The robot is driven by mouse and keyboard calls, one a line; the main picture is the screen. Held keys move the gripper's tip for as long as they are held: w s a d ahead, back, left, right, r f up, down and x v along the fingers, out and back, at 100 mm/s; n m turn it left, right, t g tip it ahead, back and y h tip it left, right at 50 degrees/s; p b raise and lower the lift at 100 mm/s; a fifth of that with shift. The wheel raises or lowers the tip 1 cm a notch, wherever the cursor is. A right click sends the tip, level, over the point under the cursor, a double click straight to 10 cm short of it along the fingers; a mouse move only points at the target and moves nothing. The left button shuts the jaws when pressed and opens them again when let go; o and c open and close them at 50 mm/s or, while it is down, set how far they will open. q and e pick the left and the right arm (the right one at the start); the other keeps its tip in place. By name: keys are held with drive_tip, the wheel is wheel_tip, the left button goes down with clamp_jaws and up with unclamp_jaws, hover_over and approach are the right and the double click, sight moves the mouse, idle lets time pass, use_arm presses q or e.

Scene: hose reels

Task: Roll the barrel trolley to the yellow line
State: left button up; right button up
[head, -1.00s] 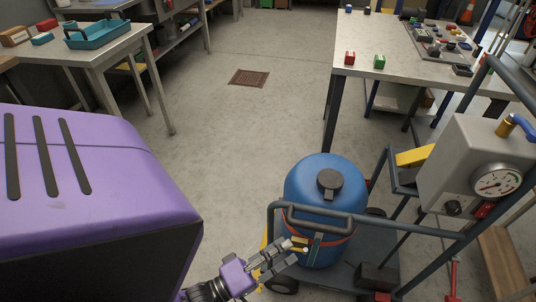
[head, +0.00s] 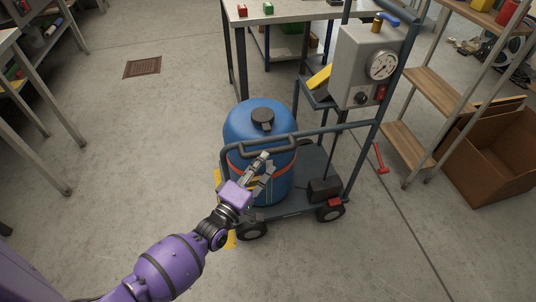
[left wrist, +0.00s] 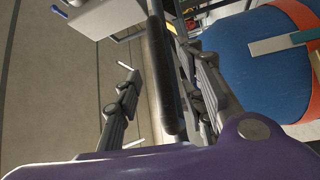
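The barrel trolley (head: 300,205) is a dark grey wheeled frame carrying an upright blue barrel (head: 240,125) with a black cap and an orange strap. Its dark handle bar (left wrist: 158,70) runs between the spread fingers of my left gripper (left wrist: 168,95) in the left wrist view. The gripper looks open, with a gap between the bar and the left finger. In the head view, my left gripper (head: 265,168) is at the handle side, in front of the barrel. Yellow patches (head: 232,239) show near the trolley's left side, partly hidden; I cannot tell if they are the line. My right gripper is out of view.
A grey box with a gauge (head: 355,65) is on the trolley's right side. A workbench (head: 290,10) stands behind it. Wooden shelving (head: 410,85) and a cardboard box (head: 490,165) are at the right. The floor at the left, around a drain grate (head: 142,67), is clear.

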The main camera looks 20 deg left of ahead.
sight(270, 149)
use_arm(q)
drive_tip(key=x, duration=0.5)
drive_tip(key=shift+w, duration=0.2)
drive_tip(key=c, duration=0.8)
drive_tip(key=shift+r, duration=0.15)
clamp_jaws()
